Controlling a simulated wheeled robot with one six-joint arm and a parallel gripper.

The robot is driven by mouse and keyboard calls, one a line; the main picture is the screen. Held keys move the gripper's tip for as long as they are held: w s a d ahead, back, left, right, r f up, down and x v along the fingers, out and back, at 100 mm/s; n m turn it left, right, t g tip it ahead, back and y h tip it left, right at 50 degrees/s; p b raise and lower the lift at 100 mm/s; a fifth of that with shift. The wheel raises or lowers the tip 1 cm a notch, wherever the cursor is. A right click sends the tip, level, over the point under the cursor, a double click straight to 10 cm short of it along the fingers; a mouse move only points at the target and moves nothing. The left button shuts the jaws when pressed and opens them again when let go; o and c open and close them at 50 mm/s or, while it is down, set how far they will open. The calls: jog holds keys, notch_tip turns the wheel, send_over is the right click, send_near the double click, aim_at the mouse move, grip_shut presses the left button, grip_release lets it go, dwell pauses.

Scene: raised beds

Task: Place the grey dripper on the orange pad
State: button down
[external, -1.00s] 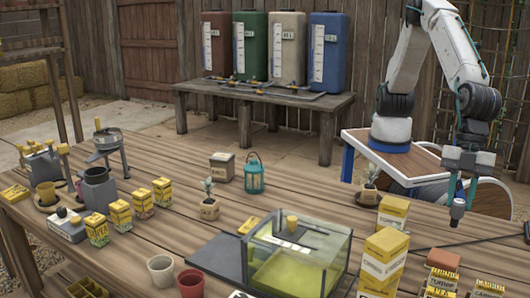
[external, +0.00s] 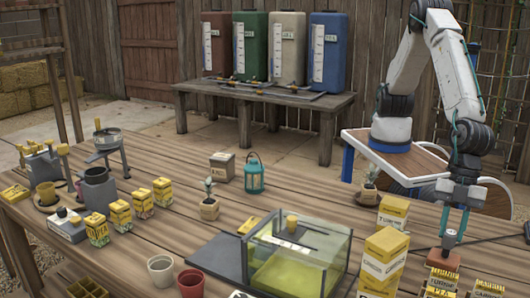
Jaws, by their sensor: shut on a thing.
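My gripper (external: 453,230) points down at the right of the table, its fingers close together. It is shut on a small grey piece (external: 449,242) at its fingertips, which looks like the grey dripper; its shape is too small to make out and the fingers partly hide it. Just below is an orange top (external: 443,261) on a yellow labelled packet stack, which looks like the orange pad. The grey piece is over or at its far edge; whether they touch I cannot tell.
Tall yellow cartons (external: 383,256) stand close left of my gripper. More small packets (external: 487,287) are to its right. A glass-walled tank (external: 300,262) and two pots (external: 161,270) are further left.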

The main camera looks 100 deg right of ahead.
jog(key=shift+f, duration=0.1)
jog(key=c, duration=1.1)
grip_release()
